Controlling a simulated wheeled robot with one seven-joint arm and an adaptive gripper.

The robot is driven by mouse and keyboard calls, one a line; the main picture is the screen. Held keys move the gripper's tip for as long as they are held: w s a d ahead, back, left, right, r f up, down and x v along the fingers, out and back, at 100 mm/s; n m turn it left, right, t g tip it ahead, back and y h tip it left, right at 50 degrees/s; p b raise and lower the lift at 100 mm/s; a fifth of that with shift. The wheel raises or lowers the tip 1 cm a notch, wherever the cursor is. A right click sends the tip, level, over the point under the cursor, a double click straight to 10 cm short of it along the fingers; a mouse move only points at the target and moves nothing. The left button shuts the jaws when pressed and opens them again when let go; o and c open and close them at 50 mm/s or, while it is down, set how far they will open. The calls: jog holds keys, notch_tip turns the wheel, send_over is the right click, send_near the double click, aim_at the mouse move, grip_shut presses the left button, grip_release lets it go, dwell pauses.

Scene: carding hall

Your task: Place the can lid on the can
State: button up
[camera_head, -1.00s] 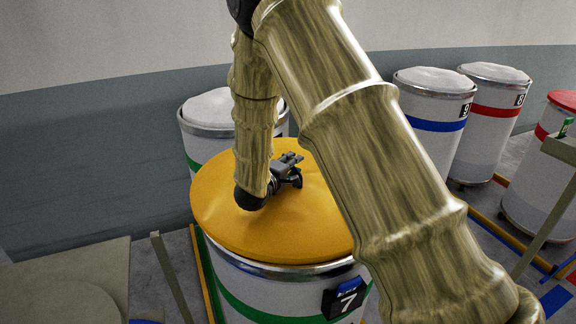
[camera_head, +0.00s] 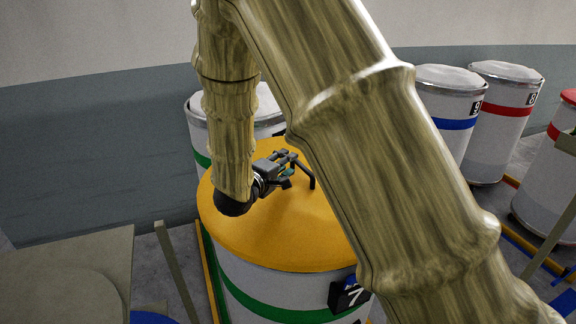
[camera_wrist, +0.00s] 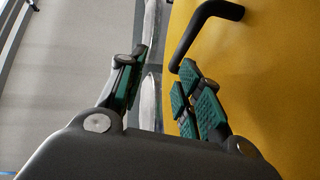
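The round yellow can lid (camera_head: 285,232) lies over the top of the white can (camera_head: 262,288) with the green band and number 7 plate, its edge at the can's rim. The lid's black bar handle (camera_head: 308,174) stands up from its middle. My gripper (camera_head: 287,169) is just left of the handle, low over the lid, empty. In the wrist view, the green-padded fingers (camera_wrist: 160,70) are apart, and the handle (camera_wrist: 207,22) is outside them, beyond the right finger, with the yellow lid (camera_wrist: 270,70) behind. My forearm hides the lid's right side.
A white-filled can (camera_head: 194,125) stands behind. Cans with a blue band (camera_head: 452,124) and a red band (camera_head: 503,111) stand at right, with a red-topped can (camera_head: 546,190) at the edge. A flat olive panel (camera_head: 60,275) is at front left, beside an upright post (camera_head: 175,270).

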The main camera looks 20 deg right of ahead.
jog(key=shift+b+v, duration=0.3)
jog(key=shift+v, duration=1.2)
